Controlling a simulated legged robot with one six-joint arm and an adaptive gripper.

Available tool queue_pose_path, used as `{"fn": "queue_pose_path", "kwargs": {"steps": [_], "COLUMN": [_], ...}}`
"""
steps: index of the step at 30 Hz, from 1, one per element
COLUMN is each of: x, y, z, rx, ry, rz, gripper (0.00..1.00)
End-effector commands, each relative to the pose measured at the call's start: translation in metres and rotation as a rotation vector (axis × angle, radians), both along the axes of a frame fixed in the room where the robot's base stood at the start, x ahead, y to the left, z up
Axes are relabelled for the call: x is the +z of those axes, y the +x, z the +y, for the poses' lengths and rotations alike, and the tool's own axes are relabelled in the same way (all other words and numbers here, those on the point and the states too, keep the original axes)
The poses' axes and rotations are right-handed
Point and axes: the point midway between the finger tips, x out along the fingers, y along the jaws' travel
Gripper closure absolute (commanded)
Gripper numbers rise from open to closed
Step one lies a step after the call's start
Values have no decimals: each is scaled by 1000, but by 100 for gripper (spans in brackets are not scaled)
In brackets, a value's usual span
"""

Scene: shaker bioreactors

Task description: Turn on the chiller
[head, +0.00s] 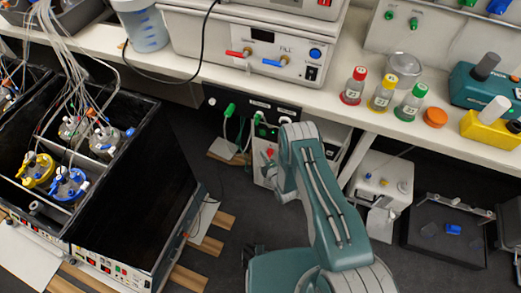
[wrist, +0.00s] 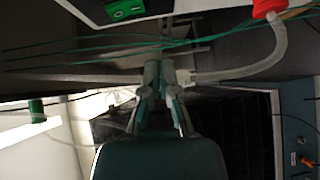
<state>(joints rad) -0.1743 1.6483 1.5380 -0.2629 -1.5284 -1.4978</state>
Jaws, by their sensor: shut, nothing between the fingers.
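A white unit (head: 259,171) with a red part on its front stands low under the bench, partly hidden by my arm. It may be the chiller; no label is readable. In the wrist view, a green rocker switch (wrist: 128,9) sits on a white panel (wrist: 80,12) cut off by the top edge. A red fitting (wrist: 268,8) with a pale hose is at upper right. My gripper (wrist: 166,68) is shut and empty, below and right of the switch in the picture and apart from it. In the head view my arm hides the fingertips.
Green tubes (wrist: 95,48) cross just beyond the fingertips in the wrist view. The bench (head: 330,108) overhangs the white unit. A black open box (head: 130,185) stands left, and a white canister (head: 381,188) stands right of my arm.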

Motion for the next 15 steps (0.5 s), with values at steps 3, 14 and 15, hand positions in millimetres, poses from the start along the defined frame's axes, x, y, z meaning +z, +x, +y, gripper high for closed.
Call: {"fn": "queue_pose_path", "kwargs": {"steps": [3, 14, 15], "x": [-3, -6, -6], "y": [-17, -56, -57], "z": [-8, -25, -26], "rx": [-1, 0, 1], "ry": [-2, -2, -2], "rz": [4, 1, 1], "gripper": [100, 100, 100]}}
